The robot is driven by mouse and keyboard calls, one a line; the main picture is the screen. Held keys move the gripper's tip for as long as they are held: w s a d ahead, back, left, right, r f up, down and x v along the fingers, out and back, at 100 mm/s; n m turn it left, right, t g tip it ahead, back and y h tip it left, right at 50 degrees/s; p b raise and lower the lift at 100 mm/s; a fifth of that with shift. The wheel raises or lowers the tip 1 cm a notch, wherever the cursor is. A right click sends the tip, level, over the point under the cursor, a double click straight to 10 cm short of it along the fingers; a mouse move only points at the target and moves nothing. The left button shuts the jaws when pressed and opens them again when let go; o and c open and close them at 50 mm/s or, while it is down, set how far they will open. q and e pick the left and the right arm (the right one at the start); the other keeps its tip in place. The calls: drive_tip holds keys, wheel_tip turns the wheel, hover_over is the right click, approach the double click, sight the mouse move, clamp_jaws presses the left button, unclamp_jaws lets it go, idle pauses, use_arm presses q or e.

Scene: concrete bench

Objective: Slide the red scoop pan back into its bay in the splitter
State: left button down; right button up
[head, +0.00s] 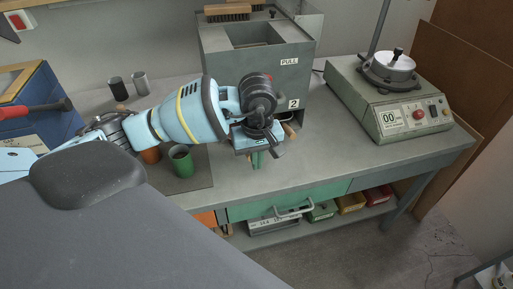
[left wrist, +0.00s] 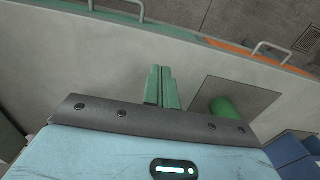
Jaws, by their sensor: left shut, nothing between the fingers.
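The splitter (head: 213,60) is a grey box at the back of the bench, with an open top and labels reading PULL and 2. A dark bay opening shows low at its right front, beside my arm. My left arm hides much of its lower front. I cannot make out the red scoop pan in either view. My left gripper (head: 257,159) is in front of the splitter, pointing down over the bench's front part. Its green fingers are together and empty, as the left wrist view also shows (left wrist: 162,88). My right gripper is not in view.
A green cup (head: 181,163) and an orange cup (head: 150,155) stand on a dark mat left of my gripper. Two small cups stand behind. A sieve shaker (head: 385,105) stands at right. Bench between splitter and shaker is clear.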

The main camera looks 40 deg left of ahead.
use_arm(q)
wheel_tip(320, 180, down, 3)
drive_tip(key=shift+f, duration=0.2)
drive_tip(key=shift+w+a+f, duration=0.2)
drive_tip(key=shift+w+a, duration=0.7)
drive_tip(key=shift+a, duration=0.2)
drive_tip(key=shift+w+a+p, duration=0.3)
drive_tip(key=shift+w+a, duration=0.1)
drive_tip(key=shift+a, duration=0.05)
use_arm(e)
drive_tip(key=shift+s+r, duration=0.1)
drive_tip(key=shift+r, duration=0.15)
use_arm(q)
drive_tip(key=shift+f, duration=0.1)
